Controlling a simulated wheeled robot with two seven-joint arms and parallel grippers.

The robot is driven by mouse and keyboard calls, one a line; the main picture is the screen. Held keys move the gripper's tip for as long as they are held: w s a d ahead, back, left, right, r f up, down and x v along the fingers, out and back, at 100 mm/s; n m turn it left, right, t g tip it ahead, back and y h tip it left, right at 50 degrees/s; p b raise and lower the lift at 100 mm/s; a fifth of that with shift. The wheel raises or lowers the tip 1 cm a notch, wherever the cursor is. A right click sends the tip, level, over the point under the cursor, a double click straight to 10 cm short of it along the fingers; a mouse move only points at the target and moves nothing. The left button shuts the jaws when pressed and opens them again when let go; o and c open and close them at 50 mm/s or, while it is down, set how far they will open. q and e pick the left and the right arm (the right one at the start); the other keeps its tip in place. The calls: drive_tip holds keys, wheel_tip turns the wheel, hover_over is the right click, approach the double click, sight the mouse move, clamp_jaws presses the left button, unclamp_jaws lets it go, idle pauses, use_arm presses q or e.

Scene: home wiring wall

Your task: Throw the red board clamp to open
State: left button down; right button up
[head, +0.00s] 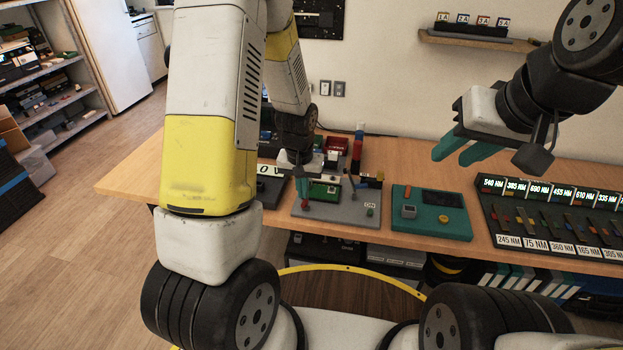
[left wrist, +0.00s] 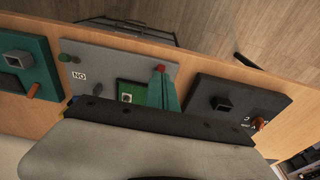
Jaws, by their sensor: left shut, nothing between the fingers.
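The grey board fixture (head: 340,211) stands on the wooden bench, with a green circuit board (head: 323,191) on it. It also shows in the left wrist view (left wrist: 105,70). A small red part, apparently the red board clamp's tip (left wrist: 160,68), shows just beyond my left fingertips; its lever and position are mostly hidden. My left gripper (head: 303,187) is over the fixture beside the green board, with its teal fingers (left wrist: 163,92) together and empty. Whether they touch the red part is unclear. My right gripper (head: 461,150) is raised above the bench at right, fingers apart and empty.
A teal box (head: 430,223) with a grey switch stands right of the fixture. A panel of labelled levers (head: 560,222) is further right. A dark box (left wrist: 230,110) with an orange lever is on the fixture's other side. Bare bench lies between them.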

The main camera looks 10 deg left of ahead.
use_arm(q)
drive_tip(key=s+r, duration=0.7)
drive_tip(key=shift+s, duration=0.4)
drive_tip(key=shift+a, duration=0.1)
